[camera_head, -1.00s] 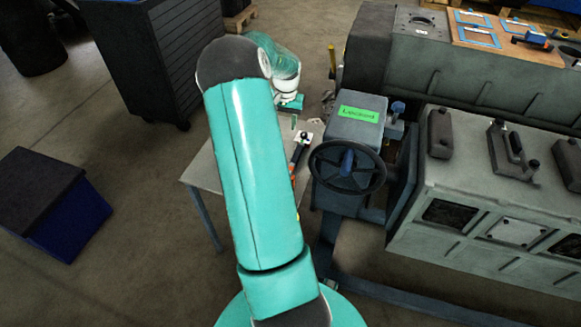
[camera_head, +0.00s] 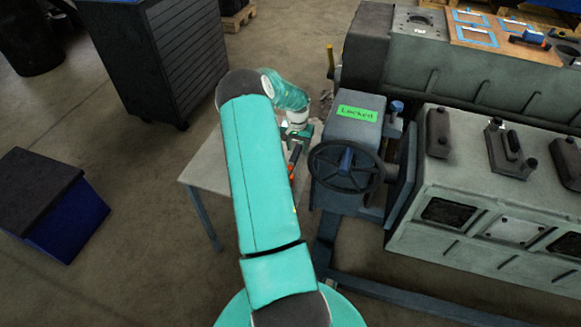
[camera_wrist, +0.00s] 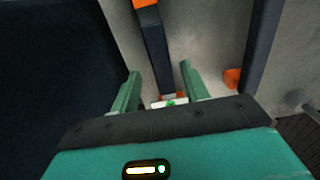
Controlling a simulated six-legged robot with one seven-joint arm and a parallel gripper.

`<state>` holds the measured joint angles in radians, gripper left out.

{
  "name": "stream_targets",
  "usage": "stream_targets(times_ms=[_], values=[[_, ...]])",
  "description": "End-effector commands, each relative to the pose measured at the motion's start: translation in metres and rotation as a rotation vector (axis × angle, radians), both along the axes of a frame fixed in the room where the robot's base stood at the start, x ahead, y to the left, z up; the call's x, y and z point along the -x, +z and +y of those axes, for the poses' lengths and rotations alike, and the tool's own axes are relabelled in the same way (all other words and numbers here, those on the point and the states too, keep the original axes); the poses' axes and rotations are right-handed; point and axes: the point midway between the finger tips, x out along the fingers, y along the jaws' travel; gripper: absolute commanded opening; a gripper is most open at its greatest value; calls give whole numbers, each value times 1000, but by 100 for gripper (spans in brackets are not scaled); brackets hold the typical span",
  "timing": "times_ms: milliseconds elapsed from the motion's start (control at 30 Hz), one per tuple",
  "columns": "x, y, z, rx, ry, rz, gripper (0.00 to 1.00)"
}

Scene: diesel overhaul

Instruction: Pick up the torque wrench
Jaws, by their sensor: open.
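A long dark tool with orange parts, which looks like the torque wrench (camera_wrist: 156,48), lies on the light tabletop. In the wrist view it runs from the top edge down between my fingers, and its near end meets a small white piece with a green mark. In the head view, part of it shows as a dark and orange strip (camera_head: 294,158) beside my arm. My gripper (camera_wrist: 160,72) is open, with one green finger on each side of the tool in the picture. I cannot tell whether they touch it. My arm hides part of the tool in the head view.
The small table (camera_head: 205,170) stands left of a grey stand with a handwheel (camera_head: 347,166) and a green "Locked" label (camera_head: 357,113). A large engine block (camera_head: 490,190) fills the right. A second dark bar (camera_wrist: 262,40) lies to the right in the wrist view.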

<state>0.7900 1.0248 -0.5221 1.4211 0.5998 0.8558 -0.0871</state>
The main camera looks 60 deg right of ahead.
Motion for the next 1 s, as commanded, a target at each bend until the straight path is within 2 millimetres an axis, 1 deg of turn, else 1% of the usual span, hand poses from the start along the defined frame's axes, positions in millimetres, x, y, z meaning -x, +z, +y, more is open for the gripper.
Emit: stream_targets(times_ms=[33, 100, 233, 300, 467, 500, 567, 700, 733, 1000], values=[[-1, -9, 2, -3, 0, 2, 45], [-2, -20, 3, -3, 1, 2, 45], [-2, -38, 3, -2, 0, 1, 45], [-2, -42, 3, -1, 0, 1, 45], [-2, -41, 2, 0, 0, 0, 45], [-2, -41, 2, 0, 0, 0, 44], [-2, -41, 3, 0, 0, 0, 32], [-2, -41, 3, -1, 0, 0, 4], [-2, -41, 3, -1, 0, 0, 0], [-2, -41, 3, -1, 0, 0, 0]])
